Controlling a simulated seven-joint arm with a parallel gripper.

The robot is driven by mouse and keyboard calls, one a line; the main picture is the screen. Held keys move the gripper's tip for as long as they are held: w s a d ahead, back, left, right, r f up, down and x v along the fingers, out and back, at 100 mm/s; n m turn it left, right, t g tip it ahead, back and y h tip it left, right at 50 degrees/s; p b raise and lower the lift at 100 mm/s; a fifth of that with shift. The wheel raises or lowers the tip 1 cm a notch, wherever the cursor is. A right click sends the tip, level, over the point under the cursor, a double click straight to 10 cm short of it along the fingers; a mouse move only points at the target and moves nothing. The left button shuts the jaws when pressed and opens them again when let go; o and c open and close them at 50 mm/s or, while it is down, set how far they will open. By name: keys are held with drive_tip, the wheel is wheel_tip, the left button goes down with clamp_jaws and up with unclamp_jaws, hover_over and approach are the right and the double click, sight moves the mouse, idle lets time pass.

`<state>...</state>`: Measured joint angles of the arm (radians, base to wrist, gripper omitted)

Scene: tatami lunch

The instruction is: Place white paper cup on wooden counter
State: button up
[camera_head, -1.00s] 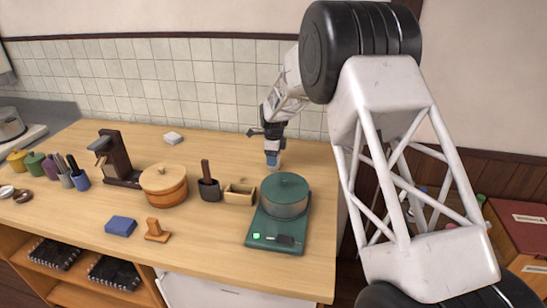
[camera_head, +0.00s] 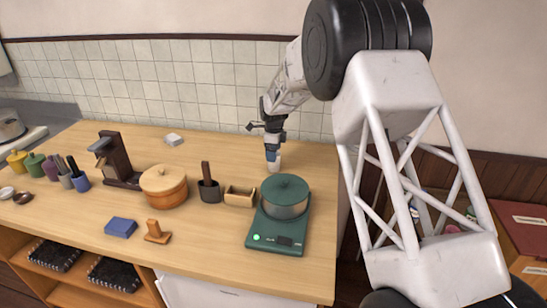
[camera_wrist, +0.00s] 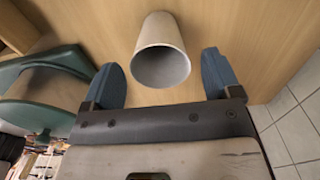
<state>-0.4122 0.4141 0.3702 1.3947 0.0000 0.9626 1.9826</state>
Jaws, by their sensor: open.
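The white paper cup (camera_wrist: 160,35) stands on the wooden counter (camera_head: 225,150), near the wall behind the green pot. In the head view only a small white part of the cup (camera_head: 274,167) shows below the blue fingertips. My gripper (camera_head: 272,155) is above the cup, pointing down. In the wrist view my gripper (camera_wrist: 160,65) is open, with one blue finger on each side of the cup's rim and a visible gap on both sides. The cup's open mouth faces the camera and its inside looks empty.
A green pot (camera_head: 286,190) on a green scale (camera_head: 276,236) stands just in front of the cup. A wooden box (camera_head: 240,197), a dark holder (camera_head: 209,191) and an orange pot (camera_head: 163,190) are to the left. The tiled wall (camera_head: 225,85) is close behind.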

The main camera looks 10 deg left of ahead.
wheel_tip(320, 180, up, 9)
drive_tip(key=shift+f, duration=0.15)
idle(0.9)
drive_tip(key=s+d+r+n, duration=0.3)
drive_tip(key=s+d+r, duration=0.2)
drive_tip(key=s+d, duration=0.3)
drive_tip(key=s+d+r+n+t, duration=0.1)
drive_tip(key=s+d+r+n, duration=0.2)
drive_tip(key=s+d+r, duration=0.45)
drive_tip(key=s+d+r+n, duration=0.3)
drive_tip(key=s+d+r, duration=0.1)
drive_tip(key=s+d, duration=0.6)
drive_tip(key=s+d+f+n, duration=0.2)
drive_tip(key=s+d+n, duration=0.1)
drive_tip(key=s, duration=0.7)
drive_tip(key=s+d+f+n+t, duration=0.1)
drive_tip(key=s+d+n, duration=0.2)
drive_tip(key=s, duration=0.8)
drive_tip(key=s+d+f+n, duration=0.2)
drive_tip(key=s+d, duration=0.5)
drive_tip(key=s, duration=0.4)
drive_tip(key=shift+f+n+t, duration=0.3)
drive_tip(key=shift+f+n, duration=0.05)
drive_tip(key=shift+n, duration=0.05)
